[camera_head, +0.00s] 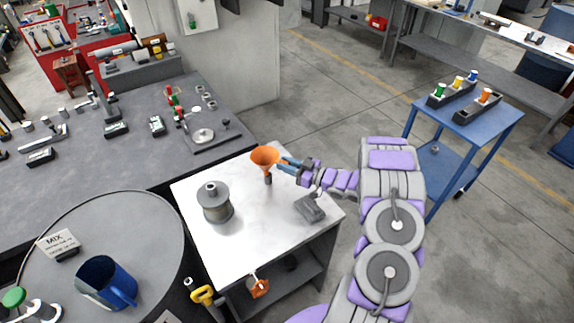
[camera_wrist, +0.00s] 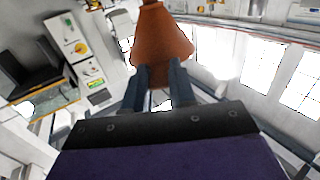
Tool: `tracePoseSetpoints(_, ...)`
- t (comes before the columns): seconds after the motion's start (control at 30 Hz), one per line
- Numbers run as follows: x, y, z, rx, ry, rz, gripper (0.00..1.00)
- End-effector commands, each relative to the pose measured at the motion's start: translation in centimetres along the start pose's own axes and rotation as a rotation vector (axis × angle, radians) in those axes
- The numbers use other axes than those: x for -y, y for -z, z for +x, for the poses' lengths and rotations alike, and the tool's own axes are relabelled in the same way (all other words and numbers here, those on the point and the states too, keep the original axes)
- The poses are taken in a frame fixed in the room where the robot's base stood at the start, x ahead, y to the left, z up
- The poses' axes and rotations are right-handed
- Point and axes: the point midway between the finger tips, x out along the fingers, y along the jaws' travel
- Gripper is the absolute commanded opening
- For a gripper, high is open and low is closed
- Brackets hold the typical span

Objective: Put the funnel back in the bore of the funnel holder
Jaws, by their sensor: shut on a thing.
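An orange funnel (camera_head: 264,157) is upright, wide mouth up, above the far part of the white-topped table (camera_head: 245,240). My gripper (camera_head: 283,165) comes from the right and is shut on it. In the wrist view, the funnel (camera_wrist: 161,40) sits between the two dark fingers of my gripper (camera_wrist: 160,78). A short dark piece (camera_head: 268,180) shows right below the funnel; I cannot tell if it is the spout's end or a separate post. A grey block (camera_head: 310,209) lies on the table's right side; it may be the funnel holder, but its bore is not clear.
A grey metal canister (camera_head: 215,203) stands on the table's left part. A barrel top with a blue jug (camera_head: 107,284) is at lower left. A dark workbench (camera_head: 90,155) with tools and a round plate is behind. A blue cart (camera_head: 470,115) stands at right.

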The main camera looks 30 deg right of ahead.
Motion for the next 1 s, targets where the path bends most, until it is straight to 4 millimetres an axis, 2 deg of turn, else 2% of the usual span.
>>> tracePoseSetpoints(1.0,-0.57,0.02,-0.38,0.0,-0.001,0.007,0.0)
